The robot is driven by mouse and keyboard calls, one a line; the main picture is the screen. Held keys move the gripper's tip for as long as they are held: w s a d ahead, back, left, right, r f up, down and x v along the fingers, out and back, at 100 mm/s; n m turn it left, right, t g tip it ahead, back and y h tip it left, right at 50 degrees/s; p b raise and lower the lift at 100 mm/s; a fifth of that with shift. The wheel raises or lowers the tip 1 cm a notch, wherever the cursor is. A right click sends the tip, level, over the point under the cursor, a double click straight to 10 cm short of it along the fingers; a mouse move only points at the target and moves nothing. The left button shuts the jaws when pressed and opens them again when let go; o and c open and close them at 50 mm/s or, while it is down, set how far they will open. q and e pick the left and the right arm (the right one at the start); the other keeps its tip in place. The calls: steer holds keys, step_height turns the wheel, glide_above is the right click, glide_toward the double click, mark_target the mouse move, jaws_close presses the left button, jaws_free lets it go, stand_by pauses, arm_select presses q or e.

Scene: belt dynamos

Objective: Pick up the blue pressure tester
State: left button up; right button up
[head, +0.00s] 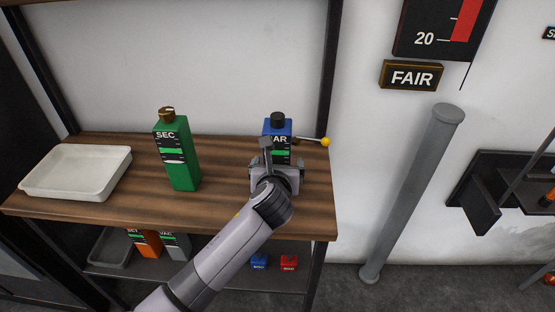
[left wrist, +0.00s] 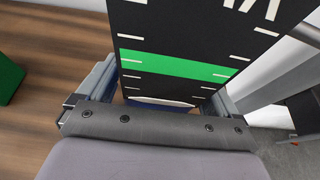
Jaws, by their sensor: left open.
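The blue pressure tester (head: 283,128) stands upright on the wooden shelf top, with a black cap, a dark scale face marked with a green band and a lever ending in a yellow ball at its right. My left gripper (head: 274,165) is directly in front of its lower part and hides much of it. In the left wrist view the tester's dark scale face (left wrist: 180,45) fills the space ahead, between the two open fingers (left wrist: 165,95). I cannot tell whether either finger touches it. My right gripper is not in view.
A green tester (head: 178,158) marked SEC stands to the left on the wooden shelf (head: 225,170), with a white tray (head: 75,172) farther left. The lower shelf holds an orange item (head: 146,243), a grey one and small blue and red ones. A grey pipe (head: 412,195) leans at right.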

arm_select(q)
steer(key=c, duration=1.7)
steer(key=shift+r, duration=0.15)
jaws_close()
step_height(320, 180, up, 20)
steer(key=p, duration=0.2)
glide_above(278, 131)
steer(key=w, duration=0.2)
steer(key=shift+a, duration=0.1)
steer(key=shift+f+b, duration=0.75)
steer(key=shift+f, duration=4.5)
steer(key=shift+f+b, duration=1.25)
steer(key=shift+f, duration=2.85)
steer(key=shift+f, duration=0.6)
